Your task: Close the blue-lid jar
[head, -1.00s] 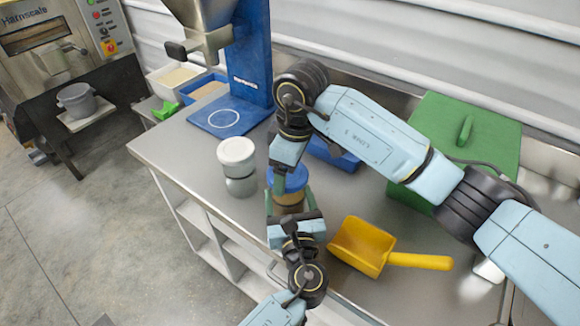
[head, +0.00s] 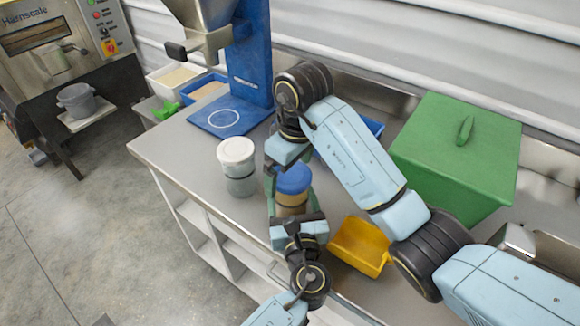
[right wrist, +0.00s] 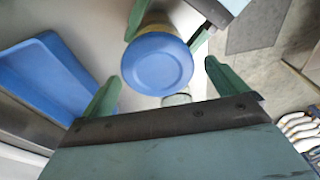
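The blue-lid jar (head: 291,203) stands upright on the steel counter, with tan contents. Its blue lid (head: 293,180) sits on top; I cannot tell whether it is tight. The lid also shows face-on in the right wrist view (right wrist: 160,63). My left gripper (head: 289,208) comes from the front with one finger on each side of the jar body, seemingly against it. My right gripper (head: 284,168) is just above the lid, pointing down. In the right wrist view its fingers are spread wide, with a gap on either side of the lid.
A white-lidded jar (head: 238,168) stands close left of the blue-lid jar. A green box (head: 440,150) and a blue tray (head: 372,128) stand behind. The blue hopper stand (head: 248,70) is at the back.

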